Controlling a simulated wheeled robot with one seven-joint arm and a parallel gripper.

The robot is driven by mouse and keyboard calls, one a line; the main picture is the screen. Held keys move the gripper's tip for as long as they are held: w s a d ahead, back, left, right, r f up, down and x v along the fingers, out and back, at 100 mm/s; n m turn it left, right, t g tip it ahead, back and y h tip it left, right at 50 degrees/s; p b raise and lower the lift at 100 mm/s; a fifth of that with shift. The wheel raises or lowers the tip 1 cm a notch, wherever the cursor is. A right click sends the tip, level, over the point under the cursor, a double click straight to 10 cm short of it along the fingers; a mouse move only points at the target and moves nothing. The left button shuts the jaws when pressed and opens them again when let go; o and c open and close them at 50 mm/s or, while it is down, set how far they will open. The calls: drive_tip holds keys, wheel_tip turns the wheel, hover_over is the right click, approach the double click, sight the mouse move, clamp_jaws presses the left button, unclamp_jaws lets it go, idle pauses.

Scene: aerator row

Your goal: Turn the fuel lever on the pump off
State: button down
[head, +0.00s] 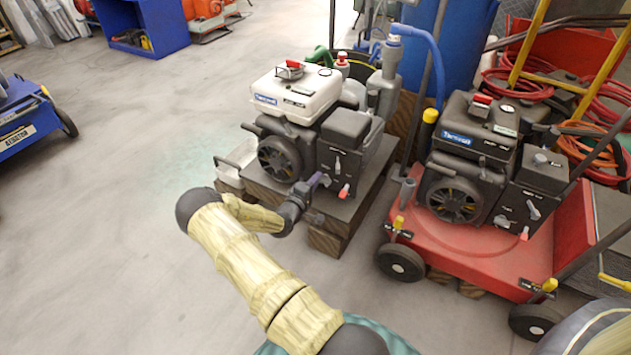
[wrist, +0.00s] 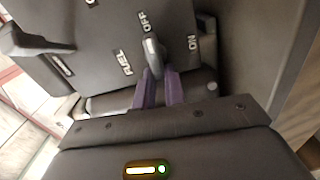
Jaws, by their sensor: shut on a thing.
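The pump (head: 312,120) has a white top and a black body and stands on a wooden block. My gripper (head: 322,181) is at the pump's front, low on its dark panel. In the wrist view, the purple fingers of my gripper (wrist: 159,88) are shut on the end of a grey fuel lever (wrist: 152,52). The panel around the lever (wrist: 105,45) carries the words FUEL, OFF and ON. The lever's upper end is close to OFF, and ON is apart to the right. In the head view my gripper hides the lever.
A red-tipped part (head: 345,190) sticks out just right of my gripper. A similar black engine (head: 468,180) stands on a red cart (head: 450,245) to the right. A blue cart (head: 25,130) is at the left edge. The floor (head: 120,220) left of the pump is clear.

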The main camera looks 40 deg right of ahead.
drive_tip(key=shift+s+f+n, duration=0.35)
drive_tip(key=shift+f+n, duration=0.05)
drive_tip(key=shift+n, duration=0.1)
drive_tip(key=c, duration=1.5)
unclamp_jaws()
drive_tip(key=shift+r, duration=0.1)
drive_tip(key=shift+o, duration=0.2)
drive_tip(key=shift+w+r, duration=0.1)
drive_tip(key=shift+a+r+p, duration=0.15)
drive_tip(key=shift+a+p, duration=0.15)
drive_tip(key=shift+a, duration=0.2)
drive_tip(key=p+v, duration=0.5)
drive_tip(key=v, duration=1.1)
drive_tip(key=shift+a, duration=0.15)
